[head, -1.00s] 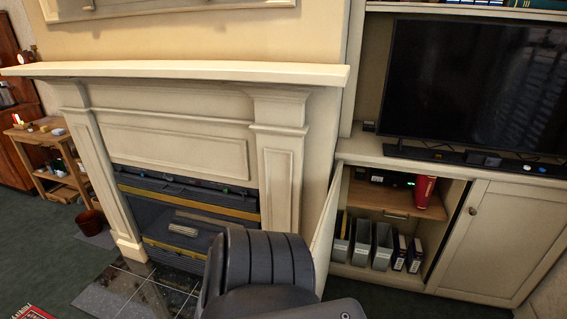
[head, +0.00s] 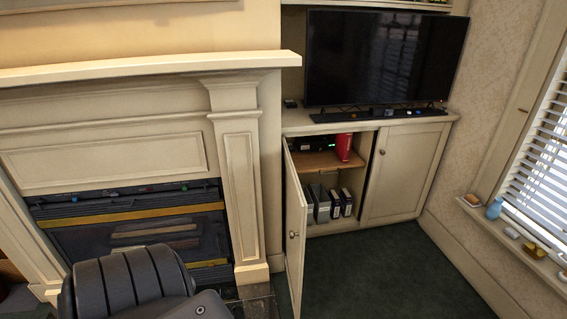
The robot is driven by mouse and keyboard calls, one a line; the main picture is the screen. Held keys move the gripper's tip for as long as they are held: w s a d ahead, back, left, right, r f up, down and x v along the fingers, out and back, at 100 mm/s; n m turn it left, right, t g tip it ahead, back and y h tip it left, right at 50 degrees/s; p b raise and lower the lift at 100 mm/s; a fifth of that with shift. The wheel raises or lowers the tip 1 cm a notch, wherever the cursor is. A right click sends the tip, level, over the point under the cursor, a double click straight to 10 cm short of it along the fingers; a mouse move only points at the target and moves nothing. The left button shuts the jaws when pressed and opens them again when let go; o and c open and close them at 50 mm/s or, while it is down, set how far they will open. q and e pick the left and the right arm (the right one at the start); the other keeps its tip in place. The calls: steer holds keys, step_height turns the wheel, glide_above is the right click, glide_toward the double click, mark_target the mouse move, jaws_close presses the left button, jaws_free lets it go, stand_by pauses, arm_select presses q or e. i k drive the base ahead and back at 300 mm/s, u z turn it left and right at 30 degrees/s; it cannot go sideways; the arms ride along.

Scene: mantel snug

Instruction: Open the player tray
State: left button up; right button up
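A dark player (head: 312,145) with a small green light lies on the upper wooden shelf of the open cabinet, below the television. It is small in the view, partly in shadow, and I cannot make out its tray. A red book or box (head: 343,147) stands at the right on the same shelf. The cabinet's left door (head: 295,230) is swung open toward me. Neither of my grippers is in view; only a dark part of my own body shows at the bottom left.
Several grey and dark folders (head: 322,202) stand below the shelf. The right cabinet door (head: 403,172) is shut. The television (head: 385,58) stands on top. The fireplace (head: 130,240) is at left. Dark carpet (head: 380,275) is clear before the cabinet. A window sill (head: 515,238) is at right.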

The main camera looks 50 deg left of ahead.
mark_target(305, 161)
steer(key=u, duration=1.55)
